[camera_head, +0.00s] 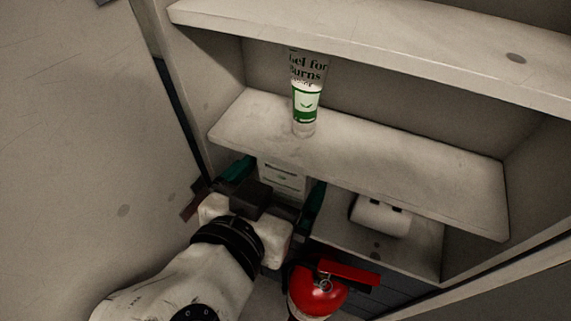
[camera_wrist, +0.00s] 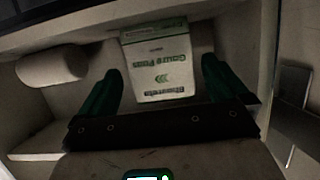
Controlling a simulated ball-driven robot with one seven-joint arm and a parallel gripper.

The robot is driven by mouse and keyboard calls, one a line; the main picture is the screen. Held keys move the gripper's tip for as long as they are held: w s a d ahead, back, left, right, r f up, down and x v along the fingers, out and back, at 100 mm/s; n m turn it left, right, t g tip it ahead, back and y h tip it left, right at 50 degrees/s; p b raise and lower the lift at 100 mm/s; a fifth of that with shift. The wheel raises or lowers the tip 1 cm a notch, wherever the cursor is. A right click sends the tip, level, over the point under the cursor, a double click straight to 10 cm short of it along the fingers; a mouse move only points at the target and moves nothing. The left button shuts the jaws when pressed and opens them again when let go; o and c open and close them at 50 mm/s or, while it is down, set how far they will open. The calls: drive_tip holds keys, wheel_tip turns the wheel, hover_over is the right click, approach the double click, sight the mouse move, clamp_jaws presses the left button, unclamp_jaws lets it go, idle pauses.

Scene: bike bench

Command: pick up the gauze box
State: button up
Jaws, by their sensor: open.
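The gauze box (camera_wrist: 158,62) is a white carton with green and dark print. In the wrist view it stands ahead of my gripper (camera_wrist: 160,88), between the lines of the two green fingers. The fingers are apart, with a gap on each side of the box, and nothing is held. In the head view the box (camera_head: 283,180) shows behind my gripper (camera_head: 272,192), in the lower compartment below the middle shelf. Its lower part is hidden by my gripper.
A tube of burn gel (camera_head: 306,92) stands on the middle shelf (camera_head: 410,165) above. A white roll (camera_head: 380,215) lies right of the box in the head view; the wrist view shows it at left (camera_wrist: 52,66). A red fire extinguisher (camera_head: 318,293) is close to my gripper's right.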

drive_tip(key=shift+x, duration=1.35)
drive_tip(key=shift+a, duration=0.1)
drive_tip(key=shift+c, duration=0.2)
drive_tip(key=c, duration=0.9)
drive_tip(key=shift+o, duration=0.2)
drive_tip(key=shift+r, duration=0.15)
